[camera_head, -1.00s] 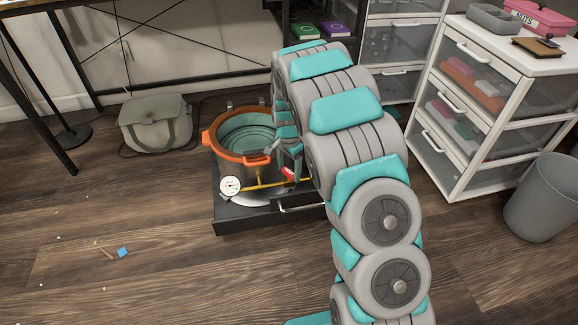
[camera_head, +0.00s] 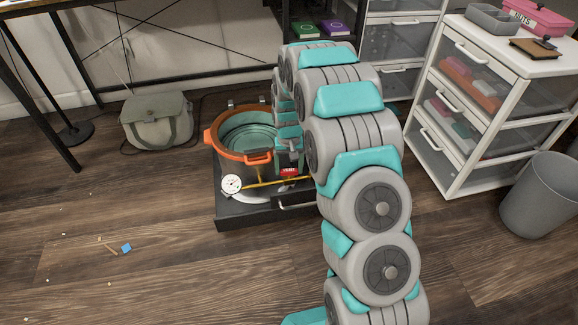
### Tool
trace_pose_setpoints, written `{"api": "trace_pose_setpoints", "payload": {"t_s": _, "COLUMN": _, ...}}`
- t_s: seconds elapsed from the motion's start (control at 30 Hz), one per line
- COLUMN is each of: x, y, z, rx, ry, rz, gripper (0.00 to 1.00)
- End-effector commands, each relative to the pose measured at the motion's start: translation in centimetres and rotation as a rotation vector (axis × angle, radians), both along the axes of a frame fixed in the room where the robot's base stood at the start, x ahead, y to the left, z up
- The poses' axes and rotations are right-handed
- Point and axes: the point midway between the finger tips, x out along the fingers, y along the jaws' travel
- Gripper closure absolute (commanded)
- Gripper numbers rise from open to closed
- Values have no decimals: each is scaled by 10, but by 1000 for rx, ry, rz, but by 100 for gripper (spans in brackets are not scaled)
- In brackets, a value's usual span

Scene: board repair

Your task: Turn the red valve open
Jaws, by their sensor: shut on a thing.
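The red valve handle (camera_head: 289,171) sits on a yellow pipe (camera_head: 262,184) at the front of a pot with an orange rim (camera_head: 240,156). A white round gauge (camera_head: 232,184) is at the pipe's left end. My gripper (camera_head: 289,162) is at the valve, coming down from above, and is shut on the red handle. The fingertips are small and partly hidden by my arm. The handle now looks about level, its broad face toward the camera.
The pot stands on a black base (camera_head: 250,217) with a front handle. A grey-green bag (camera_head: 157,121) lies to the left. A white drawer unit (camera_head: 490,110) and a grey bin (camera_head: 540,196) stand at right. Small scraps, one blue (camera_head: 126,248), lie on the open floor.

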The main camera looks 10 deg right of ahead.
Motion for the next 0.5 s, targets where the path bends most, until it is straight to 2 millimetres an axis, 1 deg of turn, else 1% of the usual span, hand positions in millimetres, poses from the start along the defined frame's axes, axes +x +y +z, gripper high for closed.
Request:
{"api": "trace_pose_setpoints", "payload": {"t_s": 0.2, "x": 0, "y": 1, "z": 1, "rx": 0, "ry": 0, "rz": 100, "gripper": 78}}
{"api": "trace_pose_setpoints", "payload": {"t_s": 0.5, "x": 0, "y": 0, "z": 0, "rx": -1, "ry": 1, "rz": 152, "gripper": 78}}
